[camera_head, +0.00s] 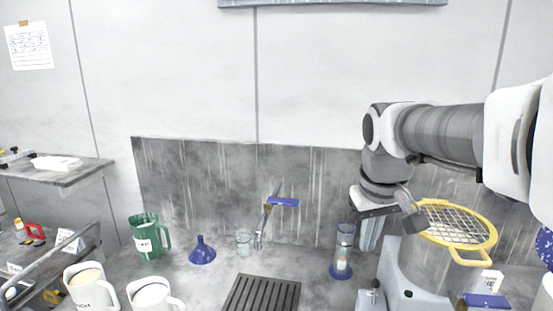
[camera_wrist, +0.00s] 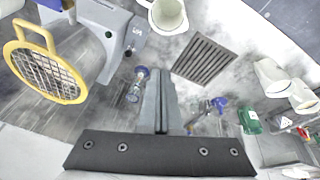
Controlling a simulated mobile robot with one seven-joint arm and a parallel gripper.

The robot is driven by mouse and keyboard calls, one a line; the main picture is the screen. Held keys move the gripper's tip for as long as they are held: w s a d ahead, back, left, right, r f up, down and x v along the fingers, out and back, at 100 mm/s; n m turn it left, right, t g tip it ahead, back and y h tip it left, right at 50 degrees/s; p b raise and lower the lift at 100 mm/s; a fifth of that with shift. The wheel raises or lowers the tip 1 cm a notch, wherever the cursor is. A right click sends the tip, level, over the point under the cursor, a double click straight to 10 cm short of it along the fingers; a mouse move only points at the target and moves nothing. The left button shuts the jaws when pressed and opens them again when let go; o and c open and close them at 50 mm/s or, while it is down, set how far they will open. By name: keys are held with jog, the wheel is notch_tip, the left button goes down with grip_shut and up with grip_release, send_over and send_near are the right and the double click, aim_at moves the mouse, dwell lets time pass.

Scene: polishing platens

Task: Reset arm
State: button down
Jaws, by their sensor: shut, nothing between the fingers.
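My gripper (camera_wrist: 159,72) shows in the wrist view with its two long grey fingers pressed together and nothing between them. It points down over the counter, near a blue-based glass cylinder (camera_wrist: 137,88) and a dark slotted drain grate (camera_wrist: 206,58). In the head view my arm reaches in from the right, and the gripper (camera_head: 368,248) hangs in front of the splashback, just right of the blue-based cylinder (camera_head: 343,250). The fingers are partly hidden there by the wrist.
A yellow-rimmed mesh screen (camera_head: 457,229) sits on a grey machine (camera_head: 415,285) at right. A tap with blue handle (camera_head: 268,215), glass beaker (camera_head: 244,243), blue funnel (camera_head: 202,250), green jug (camera_head: 148,237) and white jugs (camera_head: 90,290) stand leftward. The grate (camera_head: 262,294) lies in front.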

jog(key=s+a+f+t, duration=0.1)
jog(key=s+f, duration=0.1)
jog(key=s, duration=0.5)
jog(key=s+a+f+m+t, duration=0.1)
jog(key=s+f, duration=0.1)
jog(key=s, duration=0.6)
jog(key=shift+s+a+f+m+y, duration=0.2)
jog(key=shift+s+m+y, duration=0.1)
jog(key=shift+y, duration=0.1)
